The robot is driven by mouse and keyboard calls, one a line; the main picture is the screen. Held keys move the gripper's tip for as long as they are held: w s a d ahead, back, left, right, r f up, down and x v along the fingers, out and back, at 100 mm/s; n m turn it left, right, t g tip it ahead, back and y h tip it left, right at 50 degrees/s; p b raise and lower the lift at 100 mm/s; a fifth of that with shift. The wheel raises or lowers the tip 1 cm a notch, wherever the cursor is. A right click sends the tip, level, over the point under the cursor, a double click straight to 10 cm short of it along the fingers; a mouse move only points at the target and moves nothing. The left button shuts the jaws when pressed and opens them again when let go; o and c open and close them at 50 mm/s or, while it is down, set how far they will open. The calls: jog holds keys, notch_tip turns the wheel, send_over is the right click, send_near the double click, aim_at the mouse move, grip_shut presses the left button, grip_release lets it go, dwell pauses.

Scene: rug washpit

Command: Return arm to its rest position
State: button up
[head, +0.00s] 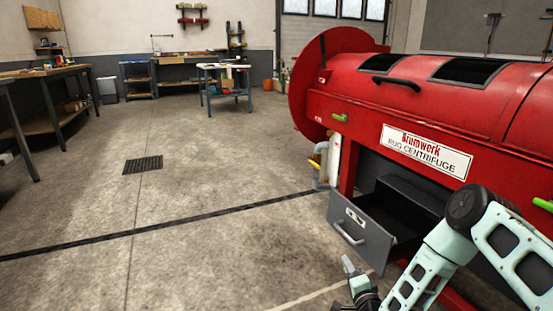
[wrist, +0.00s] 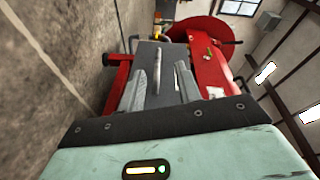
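My gripper (head: 352,274) is low in the head view, with my arm reaching in from the right. It is in front of the open grey drawer (head: 372,243) of the red rug centrifuge (head: 350,85) and appears apart from it. In the wrist view my gripper (wrist: 162,82) has its two fingers spread, with nothing held between them. The drawer front (wrist: 147,50) and its bar handle (wrist: 155,72) show beyond and between the fingers. The drawer is pulled out, and its visible inside is dark.
Workbenches (head: 50,80) stand at the left wall, and a small table (head: 226,82) stands at the back. A floor drain grate (head: 143,164) lies in the concrete. The floor left of the centrifuge is clear. The centrifuge and drawer are close to my arm.

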jog(key=w+a+r+n+g+y, duration=0.1)
jog(key=a+r+n+g+y, duration=0.3)
jog(key=a+r+n, duration=0.4)
jog(key=s+a+r+n+g, duration=0.5)
jog(key=s+a+r+g, duration=0.1)
jog(key=s+a, duration=0.15)
jog(key=s+d+r+n+g+h, duration=0.25)
jog(key=s+r, duration=0.25)
jog(key=s, duration=0.5)
jog(key=s+d+r+n+g+h, duration=0.1)
jog(key=s+r+n+g, duration=0.2)
jog(key=s, duration=0.7)
jog(key=s+d+r+n+g+h, duration=0.1)
jog(key=s+r+n+g+h, duration=0.15)
jog(key=s+r, duration=0.55)
notch_tip(320, 180, up, 36)
jog(key=s+p, duration=0.2)
jog(key=p, duration=3.6)
jog(key=shift+s+d+y, duration=0.3)
jog(key=shift+y, duration=0.1)
